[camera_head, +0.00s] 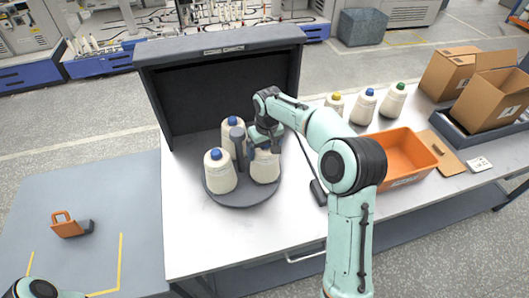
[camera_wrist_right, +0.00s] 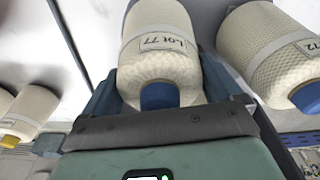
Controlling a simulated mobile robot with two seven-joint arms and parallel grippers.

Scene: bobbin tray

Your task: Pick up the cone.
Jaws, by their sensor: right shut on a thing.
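A cream yarn cone (camera_head: 265,168) stands on the round grey tray (camera_head: 242,203) on the white table. My right gripper (camera_head: 264,143) is at its top and shut on it. In the right wrist view the cone (camera_wrist_right: 160,35), with a blue tip and a label reading LOT 77, sits between the two fingers of my right gripper (camera_wrist_right: 158,78). Two more blue-tipped cones (camera_head: 220,172) (camera_head: 232,130) stand on the tray around a grey post (camera_head: 238,143). My left gripper is out of view.
A dark open-fronted housing (camera_head: 215,85) stands behind the tray. To the right are several cones (camera_head: 364,107) with yellow, blue and green tips, an orange bin (camera_head: 408,158) and cardboard boxes (camera_head: 495,100). The table's front left is clear.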

